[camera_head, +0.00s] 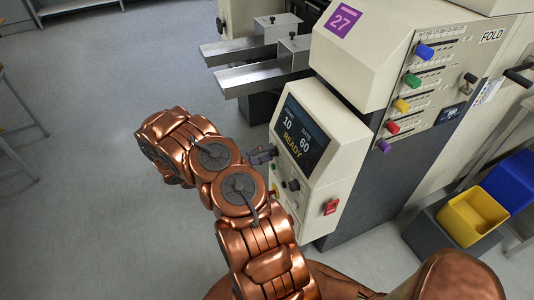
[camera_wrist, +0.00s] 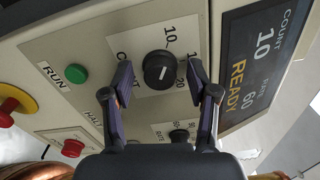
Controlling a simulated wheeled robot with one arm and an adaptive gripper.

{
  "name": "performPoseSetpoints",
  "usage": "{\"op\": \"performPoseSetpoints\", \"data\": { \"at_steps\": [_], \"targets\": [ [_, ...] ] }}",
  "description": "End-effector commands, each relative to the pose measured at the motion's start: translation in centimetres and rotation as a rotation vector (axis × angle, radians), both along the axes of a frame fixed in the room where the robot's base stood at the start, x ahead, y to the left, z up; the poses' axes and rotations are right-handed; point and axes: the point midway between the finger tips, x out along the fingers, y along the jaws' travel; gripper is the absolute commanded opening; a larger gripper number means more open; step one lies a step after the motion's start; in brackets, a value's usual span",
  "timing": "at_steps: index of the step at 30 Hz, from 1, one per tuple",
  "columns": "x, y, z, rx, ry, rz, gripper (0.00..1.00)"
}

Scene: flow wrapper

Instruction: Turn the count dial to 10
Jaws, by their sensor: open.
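The count dial (camera_wrist: 159,70) is a round black knob with a short white pointer mark, on a white label plate lettered COUNT, with numbers beside it. In the wrist view my gripper (camera_wrist: 158,80) is open, with one finger on each side of the dial and a visible gap to it. The display (camera_wrist: 262,58) reads COUNT 10, RATE 60 and READY. In the head view my gripper (camera_head: 262,154) is at the left edge of the control panel, under the display (camera_head: 302,136); my arm hides part of it, and the count dial cannot be made out there.
The rate knob (camera_wrist: 179,136) sits near the right finger. A green RUN button (camera_wrist: 76,73), a red-and-yellow stop button (camera_wrist: 12,106) and a red button (camera_wrist: 72,148) are on the same panel. A red switch (camera_head: 331,206) is at the panel's lower right.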

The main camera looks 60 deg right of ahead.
Motion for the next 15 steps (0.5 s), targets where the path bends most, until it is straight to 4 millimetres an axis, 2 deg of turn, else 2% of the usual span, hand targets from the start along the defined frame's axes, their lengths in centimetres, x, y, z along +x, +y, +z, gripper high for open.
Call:
{"op": "performPoseSetpoints", "data": {
  "at_steps": [5,15],
  "targets": [
    [1.0,1.3,0.0,0.000,-0.001,0.004,0.59],
    [4.5,6.6,0.0,-0.001,0.000,0.004,0.59]
  ]
}}
